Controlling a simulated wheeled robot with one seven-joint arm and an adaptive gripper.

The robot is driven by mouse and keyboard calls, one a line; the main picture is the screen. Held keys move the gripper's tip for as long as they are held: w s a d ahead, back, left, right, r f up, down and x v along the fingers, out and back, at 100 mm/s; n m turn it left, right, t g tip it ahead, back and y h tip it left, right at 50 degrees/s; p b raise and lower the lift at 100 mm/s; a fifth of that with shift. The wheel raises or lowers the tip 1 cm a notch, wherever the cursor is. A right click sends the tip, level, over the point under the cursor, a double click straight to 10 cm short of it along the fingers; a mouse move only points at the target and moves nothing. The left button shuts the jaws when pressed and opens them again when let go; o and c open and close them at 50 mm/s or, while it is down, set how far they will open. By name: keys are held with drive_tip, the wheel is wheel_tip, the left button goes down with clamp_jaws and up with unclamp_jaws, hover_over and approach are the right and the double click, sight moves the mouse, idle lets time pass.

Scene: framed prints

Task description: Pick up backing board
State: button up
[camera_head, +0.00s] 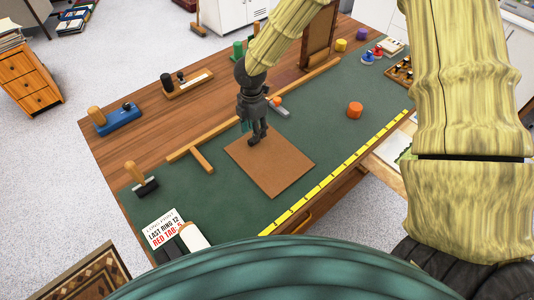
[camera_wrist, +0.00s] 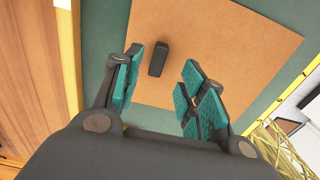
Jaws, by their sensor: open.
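The backing board (camera_head: 278,170) is a flat brown square lying on the green mat (camera_head: 222,208). It also shows in the wrist view (camera_wrist: 220,42), with a small black block (camera_wrist: 159,59) standing on it, apparently a knob or grip. My gripper (camera_head: 252,132) is over the far-left part of the board in the head view and hides part of it. In the wrist view my gripper (camera_wrist: 160,78) has its teal-padded fingers spread, with the black block between and just beyond them. Nothing is held. I cannot tell whether a finger touches the block.
An orange cylinder (camera_head: 355,110) stands to the right. A printed card (camera_head: 162,230) lies at the left. Mat between board and card is clear.

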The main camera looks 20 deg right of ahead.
sight(268, 155)
drive_tip(key=shift+w+a+f+p, duration=0.1)
drive_tip(key=shift+w+f+p, duration=0.4)
drive_tip(key=shift+f, duration=0.3)
drive_tip(key=shift+s+f+p, duration=0.3)
drive_tip(key=shift+s+f, duration=0.15)
drive_tip(key=shift+f, duration=0.05)
drive_tip(key=shift+s, duration=0.3)
drive_tip(key=shift+s+f, duration=0.1)
drive_tip(key=shift+f, duration=0.25)
drive_tip(key=shift+w+f, duration=0.6)
drive_tip(key=shift+w, duration=0.05)
drive_tip(key=shift+s+r, duration=0.15)
drive_tip(key=shift+c, duration=0.2)
drive_tip(key=shift+s+r, duration=0.15)
drive_tip(key=shift+s, duration=0.05)
drive_tip(key=c, duration=0.3)
drive_tip(key=shift+w, duration=0.1)
clamp_jaws()
